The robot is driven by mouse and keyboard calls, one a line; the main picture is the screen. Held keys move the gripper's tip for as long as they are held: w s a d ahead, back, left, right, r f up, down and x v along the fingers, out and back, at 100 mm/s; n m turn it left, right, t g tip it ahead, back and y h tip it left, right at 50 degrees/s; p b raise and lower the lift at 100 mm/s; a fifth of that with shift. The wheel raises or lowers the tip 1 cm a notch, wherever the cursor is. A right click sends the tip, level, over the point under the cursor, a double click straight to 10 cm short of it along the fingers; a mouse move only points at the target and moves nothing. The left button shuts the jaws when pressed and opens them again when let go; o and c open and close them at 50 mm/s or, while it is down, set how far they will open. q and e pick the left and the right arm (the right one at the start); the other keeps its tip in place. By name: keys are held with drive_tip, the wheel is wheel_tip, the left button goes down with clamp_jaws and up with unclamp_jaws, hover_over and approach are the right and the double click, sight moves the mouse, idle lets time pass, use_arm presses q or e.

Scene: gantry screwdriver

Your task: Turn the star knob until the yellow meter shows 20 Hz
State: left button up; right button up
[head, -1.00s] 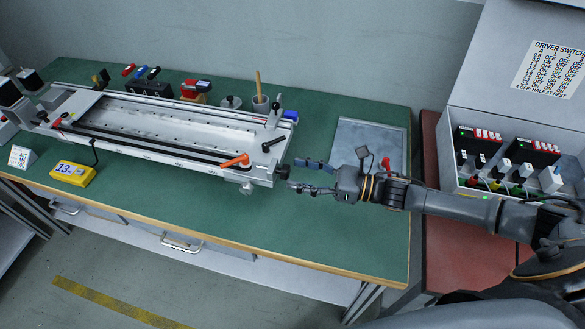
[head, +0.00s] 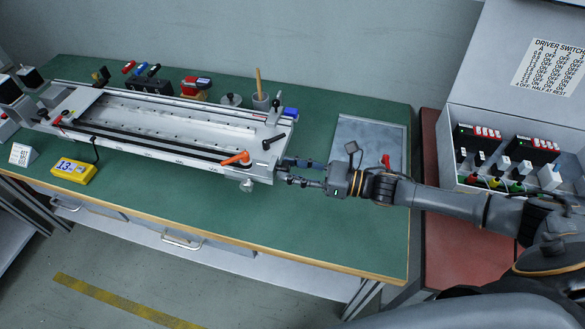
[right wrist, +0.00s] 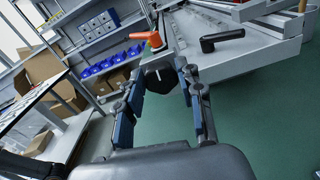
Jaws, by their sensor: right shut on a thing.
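The star knob (right wrist: 158,80) is dark and sits on the right end of the long rail gantry (head: 165,148). In the right wrist view it lies between my fingertips; in the head view my fingers mostly hide it. My right gripper (head: 288,171) reaches in from the right and is shut on the knob; its blue-padded fingers also show in the wrist view (right wrist: 160,78). The yellow meter (head: 74,171) stands on the green bench left of the gantry's front and reads about 13; any further digits are too small to read. My left gripper is not in view.
An orange lever (head: 236,158) and a black lever (head: 274,141) stick up close to the knob. A grey plate (head: 368,138) lies behind my right arm. A switch box (head: 512,165) stands at the right. The green bench front (head: 300,225) is clear.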

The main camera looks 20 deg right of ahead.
drive_tip(key=shift+m, duration=0.3)
drive_tip(key=m, duration=0.4)
drive_tip(key=shift+w+f+m+b, duration=0.1)
drive_tip(key=shift+m+b, duration=0.2)
drive_tip(key=shift+b, duration=0.05)
drive_tip(key=m, duration=0.2)
drive_tip(key=shift+m, duration=0.4)
drive_tip(key=m, duration=0.3)
drive_tip(key=shift+d+m, duration=0.1)
drive_tip(key=shift+m, duration=0.2)
drive_tip(key=m+p, duration=0.1)
drive_tip(key=m, duration=0.5)
drive_tip(key=shift+f, duration=0.1)
drive_tip(key=m+p, duration=0.2)
drive_tip(key=m, duration=0.4)
drive_tip(key=shift+f+m, duration=0.1)
drive_tip(key=shift+m, duration=0.2)
drive_tip(key=o, duration=1.1)
